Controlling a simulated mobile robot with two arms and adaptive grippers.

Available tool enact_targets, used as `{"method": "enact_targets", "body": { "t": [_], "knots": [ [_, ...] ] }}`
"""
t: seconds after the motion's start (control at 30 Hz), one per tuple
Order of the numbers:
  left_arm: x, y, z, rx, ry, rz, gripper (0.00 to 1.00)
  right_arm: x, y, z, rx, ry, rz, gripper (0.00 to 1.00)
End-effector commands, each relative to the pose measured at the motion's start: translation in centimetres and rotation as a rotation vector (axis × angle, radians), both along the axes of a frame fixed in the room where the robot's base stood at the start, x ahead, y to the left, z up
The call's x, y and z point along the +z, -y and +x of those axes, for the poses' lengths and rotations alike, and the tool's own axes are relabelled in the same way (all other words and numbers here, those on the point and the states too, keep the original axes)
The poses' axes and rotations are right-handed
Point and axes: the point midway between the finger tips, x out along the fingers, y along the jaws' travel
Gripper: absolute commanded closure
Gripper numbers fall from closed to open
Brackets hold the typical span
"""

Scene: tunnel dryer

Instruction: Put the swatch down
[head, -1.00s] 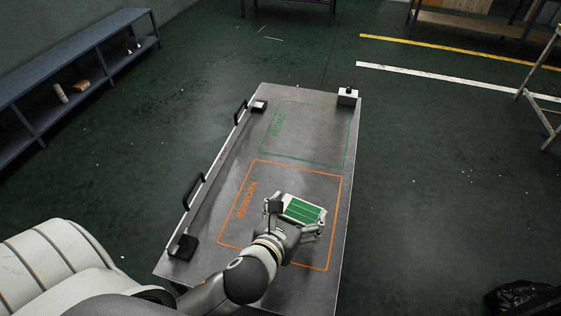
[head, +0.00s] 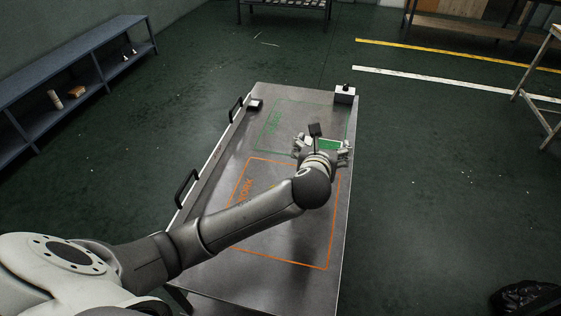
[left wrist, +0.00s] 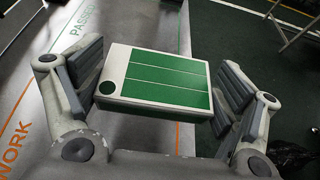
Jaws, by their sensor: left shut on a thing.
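The swatch (head: 329,145) is a flat block with a green striped top and a white end. In the left wrist view the swatch (left wrist: 165,80) lies between the two fingers, with a dark green dot on its white end. My left gripper (head: 322,147) is shut on it, near the front edge of the green-outlined PASSED area (head: 268,127). The wrist and fingers hide part of the swatch in the head view, and its height above the table is hard to tell. The orange-outlined REWORK area (head: 333,215) lies nearer, partly under my arm, and looks empty. My right gripper is not in view.
The grey table (head: 262,277) has a small white box (head: 345,94) at its far right corner. Black handles (head: 187,188) line its left side. A dark shelf (head: 70,70) stands at the left. The floor to the right is mostly clear.

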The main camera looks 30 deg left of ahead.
Motion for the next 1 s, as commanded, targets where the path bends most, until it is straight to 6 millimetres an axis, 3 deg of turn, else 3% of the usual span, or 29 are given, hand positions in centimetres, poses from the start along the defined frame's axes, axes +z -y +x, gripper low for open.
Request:
{"method": "enact_targets", "body": {
  "t": [0.37,0.5,0.87,1.0],
  "knots": [
    [-3.9,-8.8,0.8,0.006,-0.005,0.005,0.35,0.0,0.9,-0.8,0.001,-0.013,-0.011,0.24],
    [-6.8,-10.8,1.0,0.004,-0.005,0.000,0.35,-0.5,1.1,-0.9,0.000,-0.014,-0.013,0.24],
    [-9.9,-13.5,1.4,0.003,-0.002,0.000,0.35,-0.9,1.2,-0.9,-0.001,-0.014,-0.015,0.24],
    [-12.1,-13.5,1.3,0.002,-0.004,-0.004,0.35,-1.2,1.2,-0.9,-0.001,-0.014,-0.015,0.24]
  ]
}}
